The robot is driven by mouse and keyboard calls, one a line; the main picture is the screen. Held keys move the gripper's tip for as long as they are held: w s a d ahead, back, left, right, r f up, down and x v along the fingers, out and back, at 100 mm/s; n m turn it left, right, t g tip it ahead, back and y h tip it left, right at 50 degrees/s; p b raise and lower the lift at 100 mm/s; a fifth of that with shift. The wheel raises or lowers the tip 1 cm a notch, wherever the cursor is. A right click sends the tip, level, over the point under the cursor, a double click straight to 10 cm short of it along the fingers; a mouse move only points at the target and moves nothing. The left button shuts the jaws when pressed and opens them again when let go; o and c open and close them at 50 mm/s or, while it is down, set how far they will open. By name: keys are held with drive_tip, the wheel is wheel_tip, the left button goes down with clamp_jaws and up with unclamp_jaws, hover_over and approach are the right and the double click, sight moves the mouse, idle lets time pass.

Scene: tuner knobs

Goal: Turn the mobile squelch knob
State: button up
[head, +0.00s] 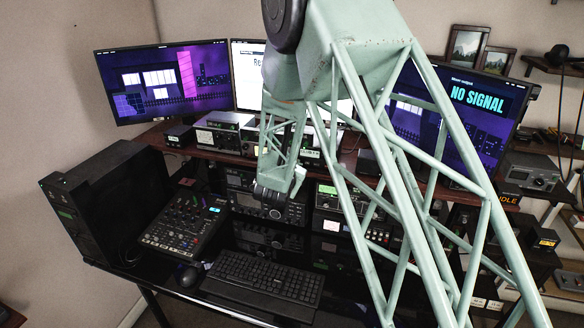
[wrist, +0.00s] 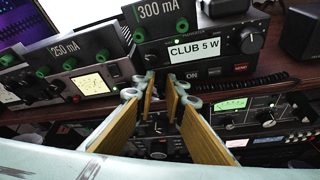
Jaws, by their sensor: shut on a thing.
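My gripper (head: 281,188) reaches down in front of the dark radios on the shelf under the monitors in the head view. In the wrist view my gripper (wrist: 162,84) has its wood-coloured finger pads converging towards a radio front (wrist: 158,128). It is shut on a small knob, which the fingers hide almost wholly. I cannot read a squelch label there. A black radio (head: 268,205) with knobs and small displays lies just behind the gripper in the head view.
A lit green-display radio (wrist: 232,104) is at right. A mixer (head: 183,222) and keyboard (head: 262,284) lie in front.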

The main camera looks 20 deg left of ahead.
drive_tip(key=shift+m+y+b, duration=0.4)
drive_tip(key=shift+m+b, duration=0.1)
drive_tip(key=shift+b, duration=1.75)
drive_tip(key=o, duration=0.6)
drive_tip(key=shift+c, duration=0.2)
drive_tip(key=shift+a+r+n+h+p, duration=0.1)
drive_tip(key=shift+n+h+p, duration=0.6)
drive_tip(key=shift+p, duration=3.25)
drive_tip(key=shift+a+r+n+h+p, duration=0.1)
drive_tip(key=shift+n+h+p, duration=0.55)
drive_tip(key=shift+p, duration=3.25)
